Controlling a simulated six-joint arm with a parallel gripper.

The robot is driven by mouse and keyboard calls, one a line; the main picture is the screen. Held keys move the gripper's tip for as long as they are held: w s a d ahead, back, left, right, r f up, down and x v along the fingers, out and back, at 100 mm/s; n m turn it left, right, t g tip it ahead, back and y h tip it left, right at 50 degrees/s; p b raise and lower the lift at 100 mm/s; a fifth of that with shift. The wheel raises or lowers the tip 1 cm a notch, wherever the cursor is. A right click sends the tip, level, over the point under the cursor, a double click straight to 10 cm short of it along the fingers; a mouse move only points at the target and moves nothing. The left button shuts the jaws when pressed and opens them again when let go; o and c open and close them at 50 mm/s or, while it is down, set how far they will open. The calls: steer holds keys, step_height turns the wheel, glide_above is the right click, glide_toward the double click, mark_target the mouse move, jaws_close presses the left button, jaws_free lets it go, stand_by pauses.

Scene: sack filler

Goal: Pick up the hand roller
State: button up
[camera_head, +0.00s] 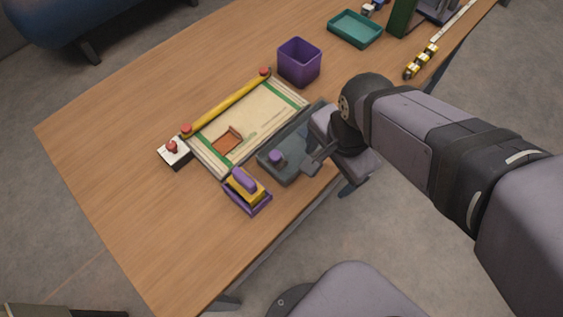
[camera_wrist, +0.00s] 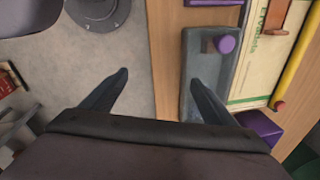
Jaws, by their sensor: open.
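What looks like the hand roller (camera_head: 245,180), with a purple handle and a yellow body, sits in a small purple holder (camera_head: 262,208) near the table's front edge. In the wrist view only a purple strip (camera_wrist: 211,2), likely this holder, shows at the top edge; the roller itself is out of that view. My gripper (camera_head: 313,160) is open and empty, to the right of the roller and apart from it. In the wrist view my gripper (camera_wrist: 160,78) spans the table edge, one finger over the floor and one over a grey tray (camera_wrist: 196,52).
The grey tray (camera_head: 290,172) bears a purple knob (camera_head: 277,156). Beside it lies a cream sack (camera_head: 250,115) with a yellow bar (camera_head: 228,102) along it. A red-button box (camera_head: 174,153), purple bin (camera_head: 299,64) and teal tray (camera_head: 354,30) stand around. The table's left part is clear.

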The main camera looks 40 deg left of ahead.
mark_target(243, 177)
steer(key=shift+n+g+h, duration=0.4)
steer(key=shift+n, duration=0.3)
steer(key=s+a+r, duration=0.1)
steer(key=s+a, duration=0.1)
steer(key=s+a+r, duration=0.1)
steer(key=s+a, duration=0.1)
steer(key=a, duration=0.1)
steer(key=s+a+r+b, duration=0.1)
steer(key=s+a, duration=0.1)
steer(key=shift+s+a+r, duration=0.3)
steer(key=shift+s, duration=0.05)
steer(key=shift+n+h, duration=0.4)
steer(key=shift+n, duration=0.1)
steer(key=s+a+r, duration=0.1)
steer(key=s, duration=0.1)
steer(key=s+a+r, duration=0.1)
steer(key=s, duration=0.1)
steer(key=s+a+r, duration=0.1)
steer(key=s, duration=0.1)
steer(key=shift+s+a, duration=0.1)
steer(key=shift+s+f, duration=0.15)
steer(key=shift+f, duration=1.75)
steer(key=shift+s+f, duration=0.1)
steer(key=shift+f, duration=1.75)
steer(key=shift+c, duration=0.5)
steer(key=shift+r, duration=0.1)
steer(key=c, duration=1)
